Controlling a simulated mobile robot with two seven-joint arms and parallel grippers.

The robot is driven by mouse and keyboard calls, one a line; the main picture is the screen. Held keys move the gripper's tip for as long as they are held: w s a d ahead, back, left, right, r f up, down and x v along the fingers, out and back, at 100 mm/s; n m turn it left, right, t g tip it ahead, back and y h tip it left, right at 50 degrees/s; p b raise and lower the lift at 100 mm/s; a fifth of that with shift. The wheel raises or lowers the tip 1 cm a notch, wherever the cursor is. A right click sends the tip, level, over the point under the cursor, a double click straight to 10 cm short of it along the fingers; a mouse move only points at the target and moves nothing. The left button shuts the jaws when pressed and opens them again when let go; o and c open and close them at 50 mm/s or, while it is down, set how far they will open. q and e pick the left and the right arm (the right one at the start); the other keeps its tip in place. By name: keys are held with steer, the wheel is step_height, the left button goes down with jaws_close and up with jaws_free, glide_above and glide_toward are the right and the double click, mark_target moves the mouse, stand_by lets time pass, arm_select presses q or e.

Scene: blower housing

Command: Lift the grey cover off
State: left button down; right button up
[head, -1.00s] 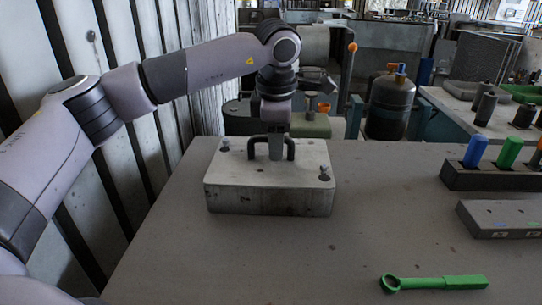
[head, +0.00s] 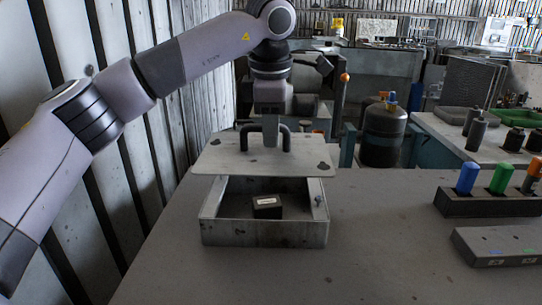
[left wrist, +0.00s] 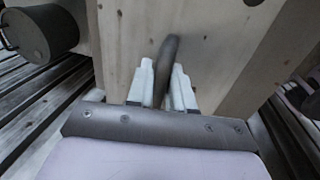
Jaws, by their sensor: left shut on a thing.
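The grey cover (head: 225,162) is a flat plate with a dark bracket handle, held in the air above the open grey housing (head: 265,234). My left gripper (head: 270,138) is shut on the cover's handle (head: 243,138). In the left wrist view the two pale fingers (left wrist: 163,90) close on the dark handle bar (left wrist: 167,62), with the cover (left wrist: 225,35) beyond. A small dark block with a pale label (head: 267,206) sits inside the housing. My right gripper is not in view.
A dark rack (head: 485,204) with blue, green and orange handled tools stands at the right of the table. A grey block (head: 490,247) lies in front of it. The table front and middle (head: 390,225) are clear. A ribbed wall (head: 110,190) runs along the left.

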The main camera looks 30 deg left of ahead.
arm_select(q)
step_height(320, 180, up, 11)
steer(key=shift+f+p, duration=0.15)
steer(key=shift+p, duration=0.9)
step_height(320, 180, up, 8)
steer(key=p, duration=0.9)
steer(key=shift+r, duration=0.2)
